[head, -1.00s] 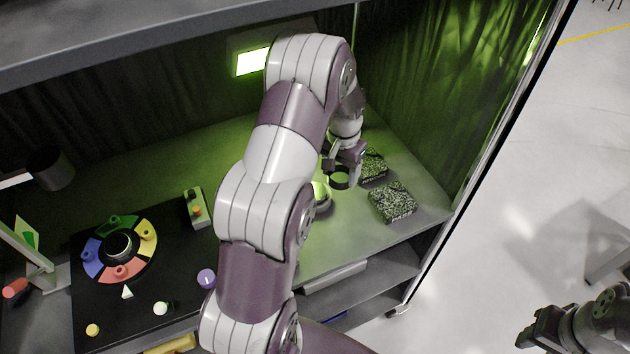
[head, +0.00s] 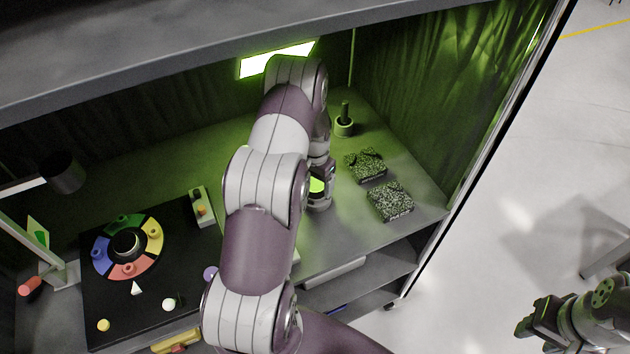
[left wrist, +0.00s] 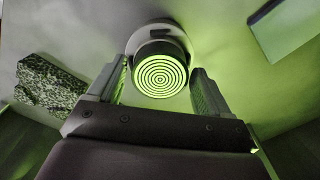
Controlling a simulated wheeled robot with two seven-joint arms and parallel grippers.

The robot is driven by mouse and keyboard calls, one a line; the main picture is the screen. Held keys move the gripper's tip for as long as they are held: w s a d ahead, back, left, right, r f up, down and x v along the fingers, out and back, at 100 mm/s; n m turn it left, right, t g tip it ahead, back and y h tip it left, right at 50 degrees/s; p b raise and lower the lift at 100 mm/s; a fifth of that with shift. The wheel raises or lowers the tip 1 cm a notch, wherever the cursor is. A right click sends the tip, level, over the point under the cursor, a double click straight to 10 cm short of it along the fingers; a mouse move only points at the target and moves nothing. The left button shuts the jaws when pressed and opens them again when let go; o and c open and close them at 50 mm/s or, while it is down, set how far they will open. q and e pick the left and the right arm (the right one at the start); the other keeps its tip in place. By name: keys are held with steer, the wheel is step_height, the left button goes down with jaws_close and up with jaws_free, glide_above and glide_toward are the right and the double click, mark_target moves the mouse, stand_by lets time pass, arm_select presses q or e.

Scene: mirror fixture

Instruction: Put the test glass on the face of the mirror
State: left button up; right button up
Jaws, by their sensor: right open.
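The mirror (left wrist: 157,33) is a round piece on a pale mount on the bench. In the head view the mirror (head: 319,203) is partly hidden by my left gripper and arm. The test glass (left wrist: 160,76) is a dark-rimmed disc lined up over the mirror's face, with green concentric rings showing through it. Whether it rests fully on the face cannot be told. My left gripper (left wrist: 161,68) has one finger on each side of the test glass, close against its rim, and looks shut on it. My right gripper (head: 532,325) is open and empty, off to the right of the bench.
Two speckled blocks (head: 390,201) lie right of the mirror. A dark-handled tool stands in a round holder (head: 344,128) behind. A lit green panel (head: 277,59) is at the back. A black mat (head: 190,262) with a coloured ring (head: 128,247) and small pieces fills the left.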

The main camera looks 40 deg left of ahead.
mark_target(315, 185)
arm_select(q)
steer(key=shift+o, duration=0.3)
steer(key=shift+r, duration=0.2)
steer(key=shift+w+r, duration=0.1)
steer(key=shift+r, duration=0.1)
step_height(315, 185, up, 12)
steer(key=b, duration=0.4)
steer(key=shift+f, duration=0.2)
